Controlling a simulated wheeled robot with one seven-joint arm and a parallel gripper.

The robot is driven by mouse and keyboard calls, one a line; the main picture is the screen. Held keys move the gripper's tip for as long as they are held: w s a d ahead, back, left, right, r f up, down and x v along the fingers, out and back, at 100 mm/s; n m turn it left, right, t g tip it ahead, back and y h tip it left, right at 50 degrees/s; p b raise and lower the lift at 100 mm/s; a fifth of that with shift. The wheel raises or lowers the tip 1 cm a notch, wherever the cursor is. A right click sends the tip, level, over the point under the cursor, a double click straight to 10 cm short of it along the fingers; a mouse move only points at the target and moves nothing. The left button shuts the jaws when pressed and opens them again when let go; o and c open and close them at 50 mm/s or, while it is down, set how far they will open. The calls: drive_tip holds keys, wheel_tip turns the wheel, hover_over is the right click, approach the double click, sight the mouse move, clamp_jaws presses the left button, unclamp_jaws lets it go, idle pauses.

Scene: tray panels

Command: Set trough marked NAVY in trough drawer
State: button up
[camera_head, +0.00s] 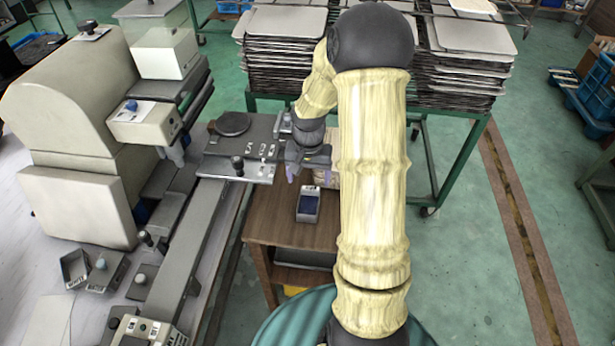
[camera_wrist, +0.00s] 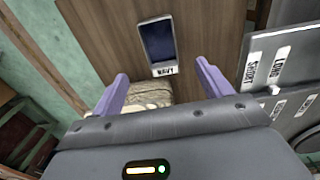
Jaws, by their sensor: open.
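The trough marked NAVY (camera_head: 308,218) is a small pale box with a dark blue inside. It stands on the brown wooden table top, and in the wrist view the trough (camera_wrist: 164,71) shows its NAVY label facing my gripper. My gripper (camera_head: 307,176) is above the table on the far side of the trough. In the wrist view my gripper (camera_wrist: 161,82) has its two purple fingers spread, with nothing held between them; the trough lies beyond the fingertips. I cannot make out a trough drawer for certain in either view.
A beige rough-textured bundle (camera_wrist: 150,94) lies on the table near the fingers. A grey plate with SHORT and LONG labels (camera_wrist: 285,55) borders the table. A large beige machine (camera_head: 75,110) and another small trough (camera_head: 75,268) are at left. Stacked trays (camera_head: 285,50) stand behind.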

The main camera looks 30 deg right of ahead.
drive_tip(key=s+a+r+n+t, duration=0.2)
drive_tip(key=s+a+r+n, duration=0.4)
drive_tip(key=s+a+r, duration=0.3)
drive_tip(key=s+a, duration=0.2)
drive_tip(key=s, duration=0.2)
drive_tip(key=shift+s+a+n+t, duration=0.2)
drive_tip(key=shift+a+n+t, duration=0.1)
drive_tip(key=shift+n, duration=0.1)
